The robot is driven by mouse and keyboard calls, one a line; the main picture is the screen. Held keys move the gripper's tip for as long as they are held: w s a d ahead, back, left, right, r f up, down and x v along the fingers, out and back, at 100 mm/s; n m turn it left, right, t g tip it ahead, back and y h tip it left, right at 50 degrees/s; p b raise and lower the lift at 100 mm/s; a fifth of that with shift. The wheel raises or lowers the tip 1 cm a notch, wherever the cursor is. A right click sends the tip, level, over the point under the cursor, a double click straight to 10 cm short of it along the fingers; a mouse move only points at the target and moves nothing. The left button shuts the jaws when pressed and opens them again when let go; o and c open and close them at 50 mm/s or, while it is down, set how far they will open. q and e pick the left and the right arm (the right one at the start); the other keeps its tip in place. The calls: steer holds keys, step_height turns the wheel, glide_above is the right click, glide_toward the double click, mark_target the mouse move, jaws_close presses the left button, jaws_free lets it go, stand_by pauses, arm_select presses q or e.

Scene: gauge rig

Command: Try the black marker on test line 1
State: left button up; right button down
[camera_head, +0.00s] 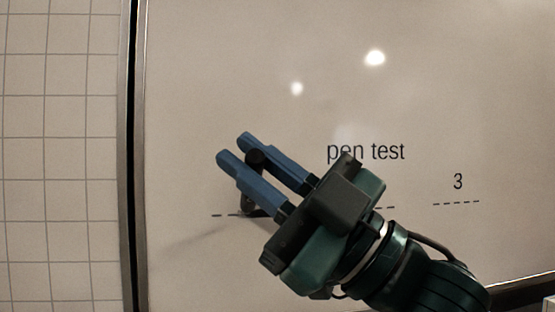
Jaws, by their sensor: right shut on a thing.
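My right gripper (246,162) is in front of the whiteboard (220,70), its blue fingers shut on the black marker (255,163). The marker's dark end shows between the fingertips, and its other end runs down toward the leftmost dashed line (217,215). The marker appears to be at that line, but I cannot tell whether its tip touches the board. The gripper hides much of the lines and any numbers above the left and middle ones. My left gripper is not in view.
The words "pen test" (366,152) and the number 3 over a dashed line (456,203) are on the board. A dark metal frame (132,150) edges the board on the left, with a tiled wall (60,130) beyond. The upper board is clear.

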steer(key=shift+s+a+p, duration=0.1)
steer(key=shift+s+a, duration=0.1)
steer(key=shift+a, duration=0.6)
steer(key=shift+s+a+p, duration=0.1)
steer(key=shift+s+a, duration=0.1)
steer(key=shift+a, duration=0.6)
steer(key=shift+s+a+p, duration=0.1)
steer(key=shift+s+a, duration=0.1)
steer(key=shift+a, duration=0.6)
steer(key=s+d, duration=0.1)
steer(key=s, duration=0.4)
steer(key=shift+s+d, duration=0.35)
steer(key=shift+s, duration=0.05)
steer(key=shift+s, duration=0.1)
steer(key=shift+s+d+p, duration=0.15)
steer(key=shift+s+d, duration=0.05)
steer(key=shift+s, duration=0.5)
steer(key=shift+s+d+p, duration=0.15)
steer(key=shift+s+d, duration=0.05)
steer(key=shift+s, duration=0.45)
